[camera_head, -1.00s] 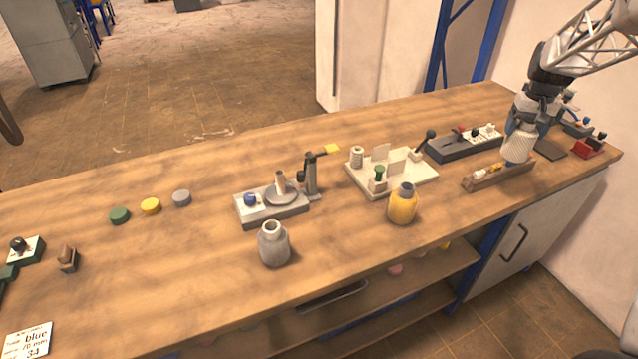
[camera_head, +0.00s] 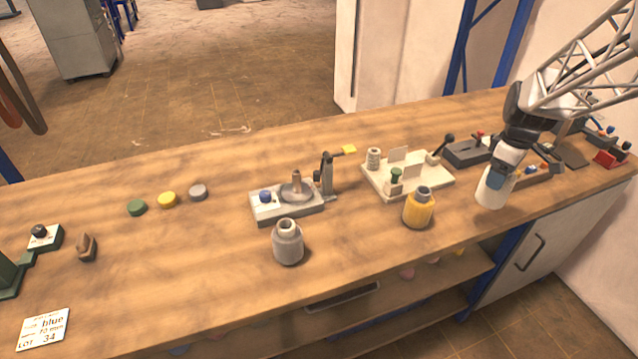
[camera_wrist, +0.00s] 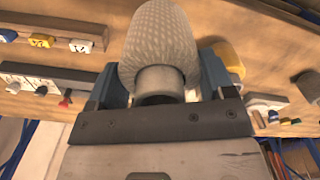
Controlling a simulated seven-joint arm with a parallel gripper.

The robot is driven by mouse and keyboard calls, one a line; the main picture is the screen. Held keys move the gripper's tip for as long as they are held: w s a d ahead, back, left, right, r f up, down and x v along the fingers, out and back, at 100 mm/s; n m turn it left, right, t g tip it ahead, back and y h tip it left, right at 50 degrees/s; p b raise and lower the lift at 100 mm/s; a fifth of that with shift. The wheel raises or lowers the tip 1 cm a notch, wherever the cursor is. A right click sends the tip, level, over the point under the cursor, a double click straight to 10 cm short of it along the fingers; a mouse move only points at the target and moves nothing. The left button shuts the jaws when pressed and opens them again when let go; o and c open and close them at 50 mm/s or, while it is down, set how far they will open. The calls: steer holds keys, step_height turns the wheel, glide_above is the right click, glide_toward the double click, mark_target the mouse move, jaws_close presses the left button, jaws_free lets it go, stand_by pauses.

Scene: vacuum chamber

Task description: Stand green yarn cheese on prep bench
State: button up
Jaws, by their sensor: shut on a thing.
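My gripper (camera_head: 497,176) is shut on a whitish, textured yarn package (camera_head: 489,192), held over the right part of the wooden bench (camera_head: 375,262). In the wrist view the package (camera_wrist: 158,45) fills the top middle, with a smooth grey neck between the blue fingers; it looks pale, not green. I cannot tell whether its far end touches the bench. A green disc (camera_head: 137,207) lies at the left beside a yellow and a grey one. A small green-topped piece (camera_head: 396,175) stands on the white board.
A yellow jar (camera_head: 418,208) stands left of my gripper, and a grey jar (camera_head: 288,243) further left. Behind them are a device with a round plate (camera_head: 287,204) and the white board (camera_head: 432,182). A wooden rack (camera_head: 540,176) is just right of my gripper. The front middle bench is clear.

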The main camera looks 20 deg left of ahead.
steer(key=s+a+f+n, duration=0.2)
steer(key=s+n, duration=0.2)
steer(key=s, duration=0.2)
steer(key=s+a+f+n, duration=0.2)
steer(key=s+n, duration=0.3)
steer(key=s, duration=0.2)
steer(key=shift+a, duration=0.35)
steer(key=w+a+f, duration=0.1)
steer(key=w+a, duration=0.1)
steer(key=w, duration=1.3)
steer(key=shift+w+a+f, duration=0.25)
steer(key=shift+w+a, duration=0.05)
steer(key=shift+w, duration=0.05)
steer(key=shift+f, duration=1.75)
steer(key=shift+f, duration=0.15)
steer(key=o, duration=1.1)
steer(key=shift+c, duration=0.2)
